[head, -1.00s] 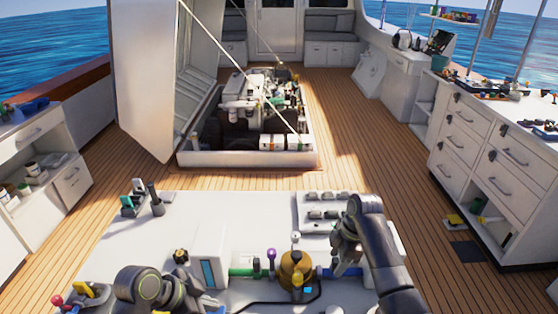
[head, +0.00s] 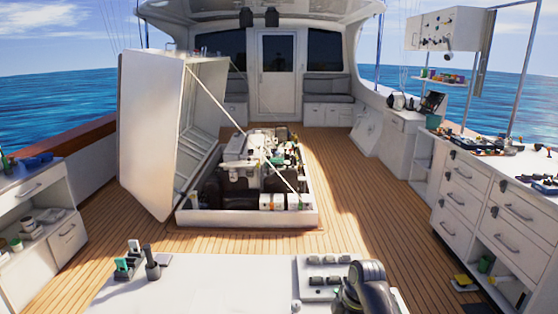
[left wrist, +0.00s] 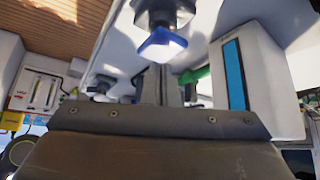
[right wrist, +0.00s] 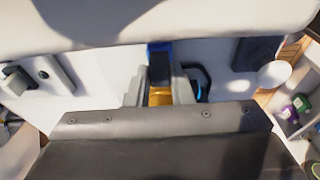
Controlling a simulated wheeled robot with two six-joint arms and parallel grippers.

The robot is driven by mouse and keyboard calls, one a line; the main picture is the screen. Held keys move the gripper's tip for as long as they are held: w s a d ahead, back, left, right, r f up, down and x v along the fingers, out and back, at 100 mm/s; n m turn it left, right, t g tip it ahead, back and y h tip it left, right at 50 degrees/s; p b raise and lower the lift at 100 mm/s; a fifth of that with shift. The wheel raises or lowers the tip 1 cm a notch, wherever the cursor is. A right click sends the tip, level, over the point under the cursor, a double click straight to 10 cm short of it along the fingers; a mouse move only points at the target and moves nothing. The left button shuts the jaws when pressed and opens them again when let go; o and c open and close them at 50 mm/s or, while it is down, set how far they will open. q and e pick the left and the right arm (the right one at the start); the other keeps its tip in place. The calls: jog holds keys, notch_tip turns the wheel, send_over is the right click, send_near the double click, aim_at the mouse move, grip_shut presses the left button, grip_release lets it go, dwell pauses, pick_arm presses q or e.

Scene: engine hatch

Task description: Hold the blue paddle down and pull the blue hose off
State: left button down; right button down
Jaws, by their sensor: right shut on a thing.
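In the right wrist view my right gripper (right wrist: 161,88) is shut on the blue hose (right wrist: 160,47), with a dark piece between the fingers and a brass fitting (right wrist: 160,97) below it. In the left wrist view my left gripper (left wrist: 163,84) has its fingers together with nothing seen between them. A blue part (left wrist: 160,46) on a dark round base is just beyond its fingertips; I cannot tell whether it is the blue paddle or whether they touch. The head view shows neither gripper, only my right arm at the bottom edge.
A white box with a blue stripe (left wrist: 235,75) stands right of my left gripper, near a green hose (left wrist: 196,74). In the head view the white worktop (head: 215,285) fills the bottom. Beyond it is the open engine hatch (head: 245,217). Wooden deck (head: 365,225) lies clear around it.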

pick_arm(q)
jog(key=shift+f, duration=1.2)
pick_arm(e)
jog(key=shift+d, duration=0.9)
jog(key=shift+d+r, duration=0.1)
jog(key=shift+d, duration=0.85)
dwell(0.4)
